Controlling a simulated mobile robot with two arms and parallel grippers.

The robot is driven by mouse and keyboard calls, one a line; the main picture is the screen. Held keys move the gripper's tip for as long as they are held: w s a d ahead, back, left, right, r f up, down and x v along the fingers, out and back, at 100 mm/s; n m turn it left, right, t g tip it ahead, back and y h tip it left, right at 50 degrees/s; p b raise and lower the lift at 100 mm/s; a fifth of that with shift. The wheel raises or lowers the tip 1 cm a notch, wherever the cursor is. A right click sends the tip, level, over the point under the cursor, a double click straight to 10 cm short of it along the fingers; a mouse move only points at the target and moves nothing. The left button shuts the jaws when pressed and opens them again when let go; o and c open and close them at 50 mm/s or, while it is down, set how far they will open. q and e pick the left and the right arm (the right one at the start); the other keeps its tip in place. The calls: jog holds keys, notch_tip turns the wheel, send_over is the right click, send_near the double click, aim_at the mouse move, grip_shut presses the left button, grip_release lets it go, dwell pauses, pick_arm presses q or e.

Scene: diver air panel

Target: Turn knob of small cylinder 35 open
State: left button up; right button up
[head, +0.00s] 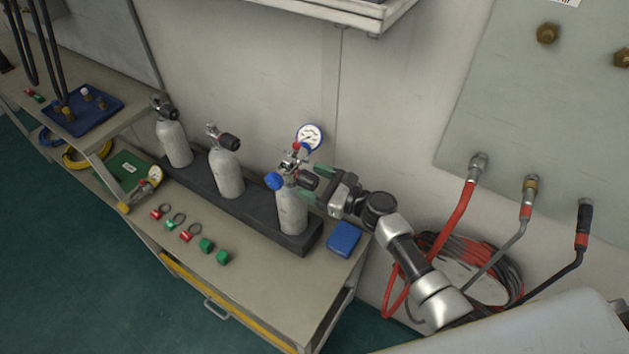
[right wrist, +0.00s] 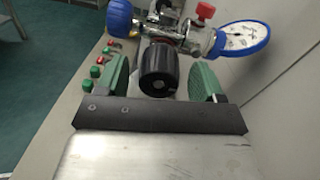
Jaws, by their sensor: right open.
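Three small grey cylinders stand in a row; I cannot read a number on any. The right-hand cylinder (head: 291,208) carries a regulator with a blue knob (head: 273,181), a small red knob (right wrist: 206,10) and a blue-rimmed gauge (head: 309,137). Its black valve knob (head: 307,180) faces my right gripper (head: 314,184). In the right wrist view the black knob (right wrist: 158,70) sits between the two open green fingers, with a gap on each side. The middle cylinder (head: 226,175) and the left cylinder (head: 174,143) have black knobs too. My left gripper is not in view.
The cylinders stand in a dark rack (head: 256,213) on a bench against the wall. A blue box (head: 343,239) lies right of the rack. Red and green caps (head: 206,245) lie in front. Hoses hang from a wall panel (head: 530,110) at right.

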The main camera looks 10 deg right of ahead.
jog(key=c, duration=0.9)
